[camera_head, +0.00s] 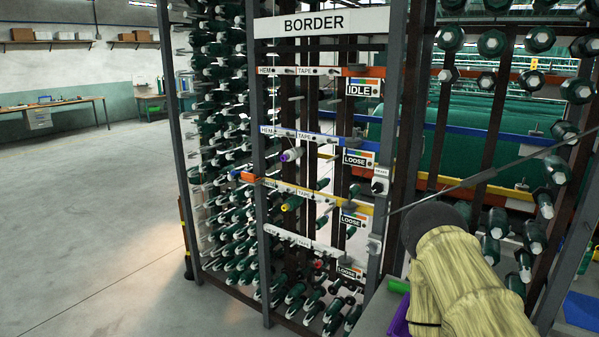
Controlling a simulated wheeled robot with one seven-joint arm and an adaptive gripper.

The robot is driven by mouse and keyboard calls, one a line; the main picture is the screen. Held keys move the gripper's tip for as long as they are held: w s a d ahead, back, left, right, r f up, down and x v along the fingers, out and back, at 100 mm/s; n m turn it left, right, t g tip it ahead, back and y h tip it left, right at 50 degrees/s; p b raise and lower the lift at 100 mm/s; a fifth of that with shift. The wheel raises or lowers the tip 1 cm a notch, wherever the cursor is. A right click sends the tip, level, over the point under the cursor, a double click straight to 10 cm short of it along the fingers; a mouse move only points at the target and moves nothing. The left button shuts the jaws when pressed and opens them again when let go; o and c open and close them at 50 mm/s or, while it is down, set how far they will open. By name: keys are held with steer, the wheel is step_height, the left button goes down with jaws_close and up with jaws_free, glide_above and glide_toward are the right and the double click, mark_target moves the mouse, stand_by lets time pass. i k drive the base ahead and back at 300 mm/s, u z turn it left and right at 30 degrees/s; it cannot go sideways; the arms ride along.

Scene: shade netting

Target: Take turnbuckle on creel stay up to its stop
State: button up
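A thin dark stay (541,151) slants across the right side, rising from the creel's right post toward the upper right edge. A thicker stretch on it (482,177) may be the turnbuckle; its thread and stop are too small to make out. The creel (264,200) is a tall grey frame with a BORDER sign (322,22) on top and rows of green bobbins. My gripper is not in view.
Open concrete floor (90,220) lies left. A workbench (50,103) stands far left.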

mark_target(489, 173)
steer(key=u, duration=2.15)
steer(key=k, duration=1.25)
steer(key=z, duration=2.1)
